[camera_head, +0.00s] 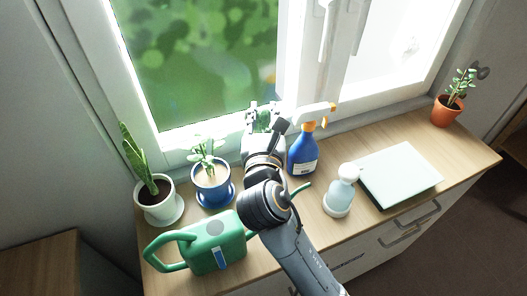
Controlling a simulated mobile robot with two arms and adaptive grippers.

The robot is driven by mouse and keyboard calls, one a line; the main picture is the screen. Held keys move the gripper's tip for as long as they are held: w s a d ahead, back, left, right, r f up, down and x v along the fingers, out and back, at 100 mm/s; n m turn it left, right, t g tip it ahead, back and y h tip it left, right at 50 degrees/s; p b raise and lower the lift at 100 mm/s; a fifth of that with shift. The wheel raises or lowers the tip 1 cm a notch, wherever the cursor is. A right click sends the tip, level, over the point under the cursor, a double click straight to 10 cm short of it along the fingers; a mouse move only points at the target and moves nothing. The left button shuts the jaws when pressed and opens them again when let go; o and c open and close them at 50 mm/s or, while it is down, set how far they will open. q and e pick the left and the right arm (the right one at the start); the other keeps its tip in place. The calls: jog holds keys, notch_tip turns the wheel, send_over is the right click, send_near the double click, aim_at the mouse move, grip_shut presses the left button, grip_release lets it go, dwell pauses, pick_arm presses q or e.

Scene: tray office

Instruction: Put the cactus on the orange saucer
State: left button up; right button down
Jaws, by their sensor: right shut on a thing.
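The cactus (262,122) is a small green plant by the window, behind my right arm. Its pot is mostly hidden by my right gripper (263,131). The gripper is shut on the cactus, with the arm reaching up from the bottom of the view. I cannot tell whether the pot rests on the surface or is held above it. I cannot make out an orange saucer; part of the surface is hidden behind my arm. My left gripper is not in view.
Close by stand a blue spray bottle (303,153), a blue pot (213,190) with a plant, and a green watering can (218,240). A white pot (156,207), soap dispenser (341,188), pale flat box (400,175) and terracotta pot (446,113) stand farther out.

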jog(key=shift+f+b, duration=0.35)
jog(key=shift+f, duration=2.95)
jog(key=c, duration=1.1)
grip_release()
jog(key=s+b, duration=0.1)
jog(key=s, duration=1.1)
jog(key=shift+b, duration=0.35)
